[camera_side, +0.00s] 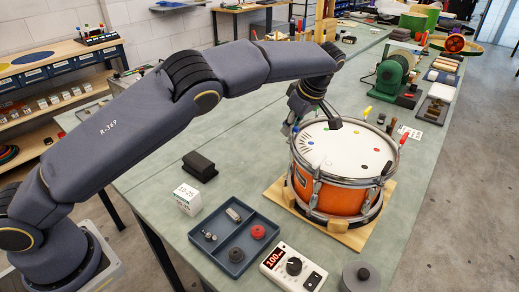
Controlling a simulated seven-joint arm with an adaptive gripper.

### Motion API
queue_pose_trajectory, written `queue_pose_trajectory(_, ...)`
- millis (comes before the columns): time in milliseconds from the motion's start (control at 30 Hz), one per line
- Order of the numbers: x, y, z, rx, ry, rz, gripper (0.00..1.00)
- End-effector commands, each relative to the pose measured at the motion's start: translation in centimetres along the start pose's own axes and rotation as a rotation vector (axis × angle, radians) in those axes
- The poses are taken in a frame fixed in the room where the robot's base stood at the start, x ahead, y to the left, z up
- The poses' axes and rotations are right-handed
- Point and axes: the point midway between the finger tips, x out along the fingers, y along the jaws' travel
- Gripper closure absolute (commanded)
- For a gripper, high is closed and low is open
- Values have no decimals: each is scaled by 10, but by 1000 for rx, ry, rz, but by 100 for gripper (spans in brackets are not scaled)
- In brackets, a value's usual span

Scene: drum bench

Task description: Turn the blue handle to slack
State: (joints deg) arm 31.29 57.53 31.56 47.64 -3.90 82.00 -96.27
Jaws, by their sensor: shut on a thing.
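An orange drum (333,196) with a white head and a metal hoop sits on a wooden base (283,193). A yellow handle (367,111) stands at its far rim and a red handle (402,141) at its right rim. My gripper (297,122) is at the drum's far left rim, low over the hoop, shut on the blue handle (296,129). Only a small bit of blue shows there; my fingers hide most of the handle, and its turn angle cannot be made out.
A blue-grey tray (210,234) with small parts, a white meter (292,268) with a lit display and a grey round weight (361,277) lie in front. A black block (200,166) and white box (188,199) stand left. A green machine (393,74) is behind.

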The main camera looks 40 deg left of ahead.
Motion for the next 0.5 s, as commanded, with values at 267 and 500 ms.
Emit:
queue_pose_trajectory(267,0,0,1,-10,-1,-5,100)
queue_pose_trajectory(500,0,0,1,-9,-1,-5,84)
